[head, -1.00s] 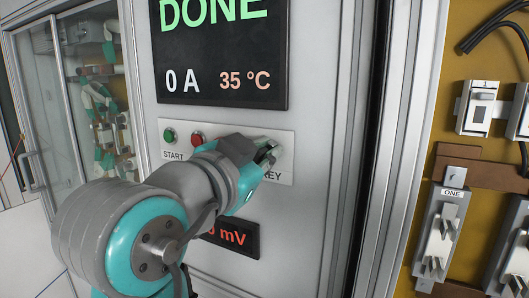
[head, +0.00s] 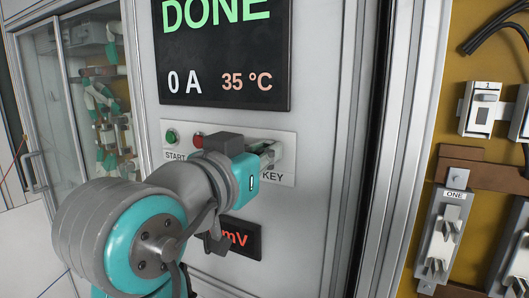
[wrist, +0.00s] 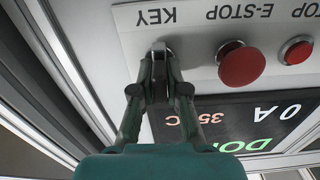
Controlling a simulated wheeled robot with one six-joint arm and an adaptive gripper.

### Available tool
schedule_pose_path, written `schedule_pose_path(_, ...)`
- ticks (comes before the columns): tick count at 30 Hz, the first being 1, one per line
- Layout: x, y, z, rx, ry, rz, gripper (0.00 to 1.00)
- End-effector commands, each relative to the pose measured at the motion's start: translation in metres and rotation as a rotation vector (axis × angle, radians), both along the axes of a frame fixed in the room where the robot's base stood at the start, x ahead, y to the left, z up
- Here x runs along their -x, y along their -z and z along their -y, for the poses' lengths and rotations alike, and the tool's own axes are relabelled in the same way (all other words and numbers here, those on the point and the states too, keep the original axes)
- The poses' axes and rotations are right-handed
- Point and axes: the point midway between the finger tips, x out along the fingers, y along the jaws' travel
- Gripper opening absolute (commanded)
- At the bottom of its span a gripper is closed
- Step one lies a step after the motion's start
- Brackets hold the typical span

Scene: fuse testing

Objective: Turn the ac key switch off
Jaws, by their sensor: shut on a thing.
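The key switch (wrist: 162,50) sits beside the KEY label on the white control plate, which appears upside down in the wrist view. My gripper (wrist: 160,62) is shut on the key, with both fingertips together at its grip. In the head view my gripper (head: 268,154) reaches the right part of the plate above the word KEY. My arm hides most of the key there. The key's exact turn angle is hard to tell.
A red E-STOP button (wrist: 240,64) and a smaller red button (wrist: 296,50) stand beside the key. A green START button (head: 172,138) is at the plate's left. The display (head: 225,50) reads DONE, 0 A, 35 °C. A fuse board (head: 480,150) stands at right.

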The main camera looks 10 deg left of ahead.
Motion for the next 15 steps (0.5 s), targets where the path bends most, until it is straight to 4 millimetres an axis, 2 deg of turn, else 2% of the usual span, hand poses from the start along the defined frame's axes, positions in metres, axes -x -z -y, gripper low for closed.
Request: schedule_pose_path(15, -0.0001, 0.0018, -0.0009, 0.059, 0.0, -0.026, 0.0)
